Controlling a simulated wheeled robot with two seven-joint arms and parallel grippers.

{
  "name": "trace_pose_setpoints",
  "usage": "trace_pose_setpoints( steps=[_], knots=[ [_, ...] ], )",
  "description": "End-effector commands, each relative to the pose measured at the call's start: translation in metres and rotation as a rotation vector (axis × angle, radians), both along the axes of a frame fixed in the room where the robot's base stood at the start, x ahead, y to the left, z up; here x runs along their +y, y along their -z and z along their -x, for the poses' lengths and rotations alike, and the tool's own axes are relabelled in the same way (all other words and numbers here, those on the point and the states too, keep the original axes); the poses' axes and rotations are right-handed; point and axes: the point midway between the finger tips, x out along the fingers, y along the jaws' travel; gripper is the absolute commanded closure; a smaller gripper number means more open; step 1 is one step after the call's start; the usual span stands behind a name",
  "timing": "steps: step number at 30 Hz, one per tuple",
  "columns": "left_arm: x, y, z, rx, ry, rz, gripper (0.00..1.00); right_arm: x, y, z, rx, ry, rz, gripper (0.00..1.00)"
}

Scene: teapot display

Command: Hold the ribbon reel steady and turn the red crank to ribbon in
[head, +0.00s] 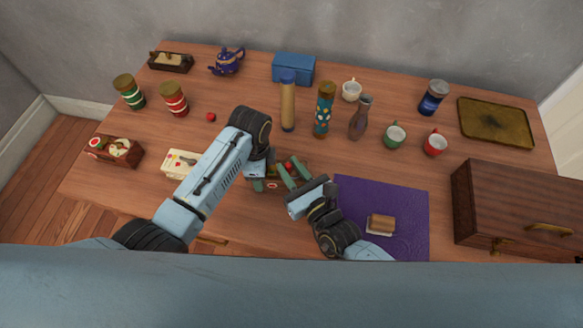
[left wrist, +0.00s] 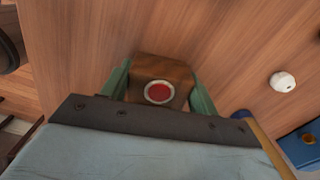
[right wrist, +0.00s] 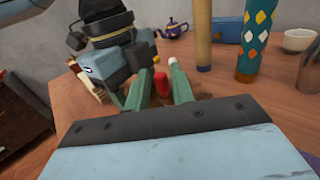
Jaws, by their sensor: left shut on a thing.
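The ribbon reel (head: 272,184) is a small brown wooden block near the table's front edge, largely hidden by my grippers in the head view. In the left wrist view the reel (left wrist: 150,73) shows a red disc with a pale rim. My left gripper (head: 267,174) is shut on the reel, one green finger on each side. The red crank (head: 289,166) shows beside the reel; its red handle (right wrist: 160,83) stands between my right gripper's fingers. My right gripper (right wrist: 160,88) looks open around it, with small gaps; contact is hard to tell.
A purple mat (head: 400,195) with a small wooden-handled item (head: 380,223) lies right of my right gripper. A cream box (head: 180,163) stands left of my left arm. A tan cylinder (head: 288,108) and a patterned one (head: 323,112) stand behind. A wooden cabinet (head: 515,205) stands far right.

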Motion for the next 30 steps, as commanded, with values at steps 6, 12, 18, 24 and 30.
trace_pose_setpoints(
  steps=[6, 12, 18, 24, 30],
  knots=[
    [0.000, 0.000, -0.001, -0.001, 0.000, 0.000, 0.74, 0.000, 0.000, 0.000, 0.000, 0.000, 0.000, 0.99],
    [0.000, 0.000, -0.001, -0.001, 0.000, 0.000, 0.74, 0.001, 0.000, 0.000, 0.000, 0.009, -0.004, 1.00],
    [0.000, 0.000, 0.000, -0.001, -0.001, 0.000, 0.74, 0.005, -0.001, 0.000, 0.000, 0.108, -0.012, 1.00],
    [0.000, 0.000, 0.000, 0.000, -0.001, 0.001, 0.74, 0.010, -0.001, -0.002, 0.001, 0.269, -0.010, 1.00],
    [0.000, 0.000, 0.000, 0.000, 0.000, 0.001, 0.74, 0.011, -0.001, -0.004, 0.000, 0.396, -0.004, 1.00]
  ],
)
